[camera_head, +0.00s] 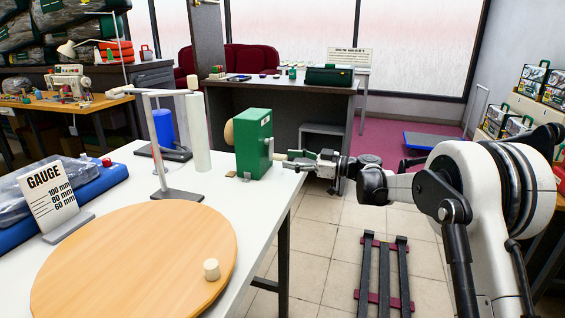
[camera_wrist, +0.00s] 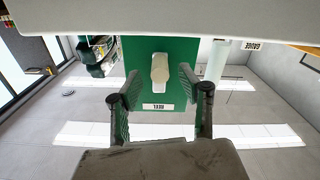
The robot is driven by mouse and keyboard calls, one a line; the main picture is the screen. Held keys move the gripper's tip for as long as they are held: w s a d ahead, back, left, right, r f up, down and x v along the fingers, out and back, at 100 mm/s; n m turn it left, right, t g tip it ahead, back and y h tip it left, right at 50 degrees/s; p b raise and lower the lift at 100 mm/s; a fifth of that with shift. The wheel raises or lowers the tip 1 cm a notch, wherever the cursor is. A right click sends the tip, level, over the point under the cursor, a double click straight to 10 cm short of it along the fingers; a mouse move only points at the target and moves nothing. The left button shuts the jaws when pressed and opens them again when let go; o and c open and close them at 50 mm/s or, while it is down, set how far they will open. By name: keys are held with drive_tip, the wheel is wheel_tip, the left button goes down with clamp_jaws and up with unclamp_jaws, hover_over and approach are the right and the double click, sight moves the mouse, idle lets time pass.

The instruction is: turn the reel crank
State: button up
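The green reel box (camera_head: 254,140) stands near the right edge of the white table, with a round tan wooden piece on its left side. In the wrist view the green face (camera_wrist: 140,52) fills the middle, with an upside-down "REEL" label. A cream crank handle (camera_wrist: 160,68) sticks out from that face; it shows only small in the head view (camera_head: 278,156). My gripper (camera_head: 305,160) reaches in from the right. In the wrist view my gripper (camera_wrist: 161,84) is open, with one finger on each side of the handle, apart from it.
A large round wooden board (camera_head: 135,260) with a small cream knob (camera_head: 211,269) lies on the white table (camera_head: 230,208). A grey stand (camera_head: 178,194), a white roll (camera_head: 198,135) and a gauge sign (camera_head: 52,195) stand nearby. A dark rack (camera_head: 383,275) lies on the floor.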

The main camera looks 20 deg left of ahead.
sight(283, 158)
drive_tip(key=shift+a+b, duration=0.3)
drive_tip(key=shift+a, duration=1.3)
clamp_jaws()
